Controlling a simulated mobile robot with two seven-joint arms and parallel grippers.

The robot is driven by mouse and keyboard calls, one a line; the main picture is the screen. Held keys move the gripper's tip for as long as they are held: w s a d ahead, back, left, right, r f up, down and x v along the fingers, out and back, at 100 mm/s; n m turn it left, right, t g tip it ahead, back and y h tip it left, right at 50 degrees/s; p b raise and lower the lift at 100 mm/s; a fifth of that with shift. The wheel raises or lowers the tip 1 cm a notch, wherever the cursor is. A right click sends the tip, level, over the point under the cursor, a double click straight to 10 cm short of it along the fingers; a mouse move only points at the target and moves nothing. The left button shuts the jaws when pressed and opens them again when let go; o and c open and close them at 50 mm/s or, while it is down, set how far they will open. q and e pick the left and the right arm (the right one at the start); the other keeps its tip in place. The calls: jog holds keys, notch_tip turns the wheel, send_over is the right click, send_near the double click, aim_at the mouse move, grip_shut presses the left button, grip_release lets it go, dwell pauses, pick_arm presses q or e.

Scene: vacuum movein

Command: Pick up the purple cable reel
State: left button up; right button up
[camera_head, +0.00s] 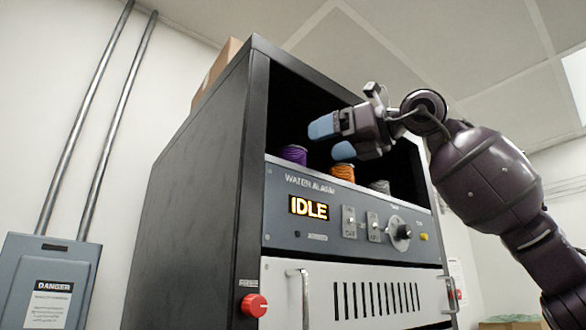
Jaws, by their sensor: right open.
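The purple cable reel (294,154) stands at the left end of the open shelf at the top of a dark cabinet, just above the control panel. Its lower part is partly hidden by the panel's edge. My right gripper (332,140) reaches in from the right in front of the shelf. Its two blue-tipped fingers are apart and empty, pointing left, close to the right of the purple reel in the picture. How far it is from the reel in depth I cannot tell. My left gripper is not in view.
An orange reel (343,172) and a grey reel (380,186) stand farther right on the same shelf. The cabinet (200,180) has side walls around the opening. Its panel (340,215) carries a lit IDLE display, switches and a knob. A cardboard box (217,72) sits on top.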

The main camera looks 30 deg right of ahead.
aim_at(304, 154)
jog(key=x, duration=0.4)
jog(key=shift+d+p, duration=0.1)
jog(key=shift+p, duration=0.2)
jog(key=shift+w, duration=0.5)
jog(key=p+x, duration=0.1)
jog(key=x, duration=0.3)
jog(key=shift+w+d+f+p, duration=0.15)
jog(key=shift+w+p, duration=0.05)
jog(key=shift+p, duration=0.15)
jog(key=shift+w, duration=0.2)
jog(key=shift+s, duration=0.1)
jog(key=shift+c, duration=0.2)
jog(key=c, duration=0.9)
